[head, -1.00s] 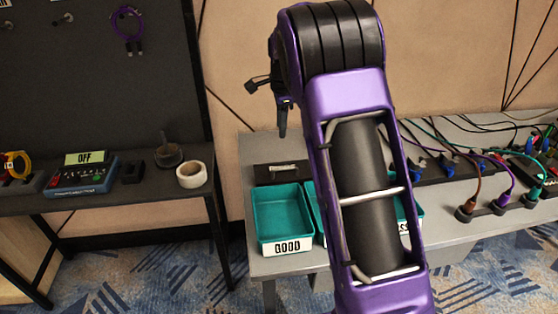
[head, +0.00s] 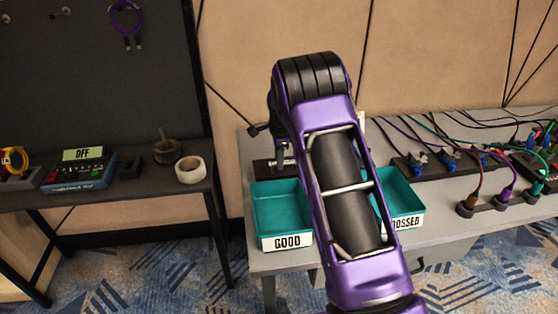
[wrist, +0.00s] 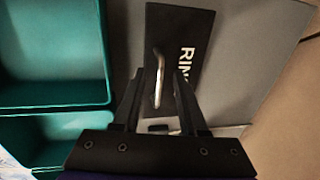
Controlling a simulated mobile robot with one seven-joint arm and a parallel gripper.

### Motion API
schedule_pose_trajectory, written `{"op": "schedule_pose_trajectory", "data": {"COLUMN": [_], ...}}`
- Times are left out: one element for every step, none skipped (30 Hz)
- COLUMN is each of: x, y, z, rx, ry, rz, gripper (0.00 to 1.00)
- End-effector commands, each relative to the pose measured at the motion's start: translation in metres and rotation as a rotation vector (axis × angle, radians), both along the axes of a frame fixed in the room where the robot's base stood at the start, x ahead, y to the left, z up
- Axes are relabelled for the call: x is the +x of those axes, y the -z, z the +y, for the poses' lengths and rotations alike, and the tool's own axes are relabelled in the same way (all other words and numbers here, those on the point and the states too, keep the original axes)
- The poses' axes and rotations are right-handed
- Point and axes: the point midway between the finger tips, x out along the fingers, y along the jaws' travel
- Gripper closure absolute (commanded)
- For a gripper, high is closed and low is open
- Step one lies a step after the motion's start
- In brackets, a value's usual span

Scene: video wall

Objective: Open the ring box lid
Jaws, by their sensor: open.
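The ring box (wrist: 199,40) is black, with white letters reading "RIN" in the wrist view and a thin pale metal handle (wrist: 159,70) on its lid. The lid looks shut. In the head view the ring box (head: 262,170) sits on the grey table behind the teal tray marked GOOD, partly hidden by my arm. My gripper (wrist: 158,88) is open. Its two dark fingers stand on either side of the handle in the wrist view, and I cannot tell whether they touch it. In the head view my gripper (head: 280,160) is low over the box.
The teal GOOD tray (head: 286,243) and a second teal tray (head: 402,222), its label partly hidden, stand in front of the box. Cables and plugs (head: 440,163) crowd the table's right side. A dark bench (head: 110,200) with a tester and tape stands left.

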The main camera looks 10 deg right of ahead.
Motion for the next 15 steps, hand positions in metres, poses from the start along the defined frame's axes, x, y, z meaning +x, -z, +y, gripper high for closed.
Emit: {"op": "schedule_pose_trajectory", "data": {"x": [0.0007,0.0008,0.0010,0.0012,0.0012,0.0012,0.0011,0.0011,0.0011,0.0011,0.0011,0.0011,0.0010,0.0010,0.0010], "y": [0.0028,0.0037,0.0045,0.0049,0.0051,0.0052,0.0051,0.0051,0.0050,0.0050,0.0050,0.0050,0.0050,0.0050,0.0050], "z": [0.0000,0.0000,0.0001,0.0001,0.0001,0.0001,0.0001,0.0001,0.0001,0.0001,0.0000,0.0000,0.0000,0.0000,0.0000], "rx": [0.000,0.000,0.000,0.000,0.000,0.000,0.000,0.000,0.000,0.000,0.000,0.000,0.000,0.000,0.000], "ry": [0.000,0.000,0.000,0.000,0.000,0.000,0.000,0.000,0.000,0.000,0.000,0.000,0.000,0.000,0.000], "rz": [0.000,0.000,0.000,0.000,-0.001,-0.001,0.000,0.000,0.000,0.000,0.000,0.000,0.000,0.000,0.000], "gripper": [0.58,0.58,0.58,0.58,0.58,0.58,0.58,0.58,0.58,0.58,0.60,0.67,0.72,0.78,0.85]}}
